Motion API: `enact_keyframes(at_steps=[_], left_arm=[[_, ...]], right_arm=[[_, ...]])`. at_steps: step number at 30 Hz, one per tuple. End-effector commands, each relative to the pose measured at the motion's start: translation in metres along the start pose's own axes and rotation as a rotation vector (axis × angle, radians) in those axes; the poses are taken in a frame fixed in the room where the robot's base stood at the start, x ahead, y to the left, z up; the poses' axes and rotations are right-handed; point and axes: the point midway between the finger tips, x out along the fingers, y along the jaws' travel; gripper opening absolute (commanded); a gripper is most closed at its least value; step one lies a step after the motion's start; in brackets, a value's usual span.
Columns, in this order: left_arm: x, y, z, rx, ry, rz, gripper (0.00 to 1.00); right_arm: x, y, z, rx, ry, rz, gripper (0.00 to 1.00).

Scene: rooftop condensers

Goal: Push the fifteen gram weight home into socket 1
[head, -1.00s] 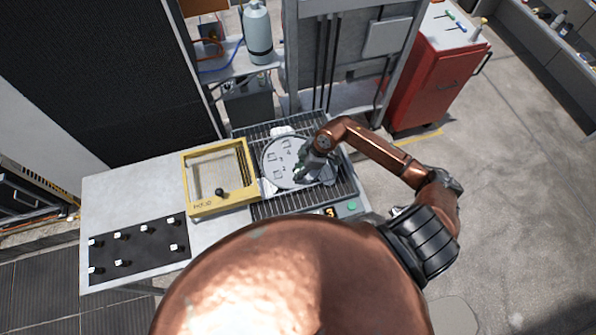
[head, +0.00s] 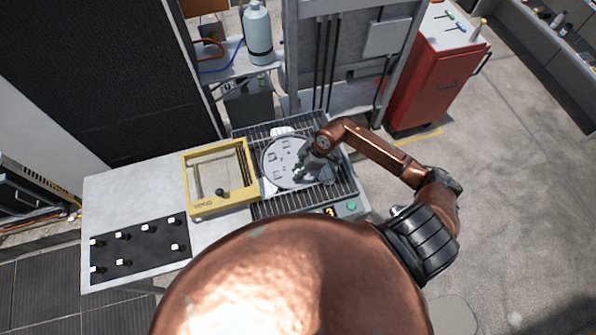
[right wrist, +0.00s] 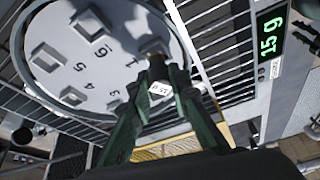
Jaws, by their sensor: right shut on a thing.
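A round pale disc (head: 270,170) with raised square sockets and printed numbers lies on a slatted bench top; it fills the upper left of the right wrist view (right wrist: 70,30). My right gripper (head: 303,172) reaches over its right side. In the right wrist view the gripper (right wrist: 160,72) is shut on the fifteen gram weight (right wrist: 160,90), whose white label shows there. The number 1 is printed just left of the fingertips. The weight is at or over the spot beside that number; socket 1 is mostly hidden, so its seating depth cannot be told. My left gripper is out of view.
A green-lit display (right wrist: 271,37) reads 15 g. A yellow-framed clear cover (head: 188,190) with a black knob stands left of the disc. A black mat (head: 145,262) holds several white-topped pieces. A red cabinet (head: 425,80) stands at the back right.

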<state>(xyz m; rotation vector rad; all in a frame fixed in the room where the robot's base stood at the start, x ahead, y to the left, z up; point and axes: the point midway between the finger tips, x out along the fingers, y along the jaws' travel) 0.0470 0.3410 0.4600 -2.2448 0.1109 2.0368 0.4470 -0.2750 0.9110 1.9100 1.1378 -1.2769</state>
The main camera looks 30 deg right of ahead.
Motion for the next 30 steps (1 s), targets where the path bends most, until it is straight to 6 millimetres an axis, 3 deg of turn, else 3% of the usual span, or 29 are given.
enact_keyframes(at_steps=[30], left_arm=[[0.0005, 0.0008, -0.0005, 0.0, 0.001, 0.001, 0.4]], right_arm=[[0.0064, 0.0001, 0.0027, 0.0, 0.0, 0.0, 0.07]])
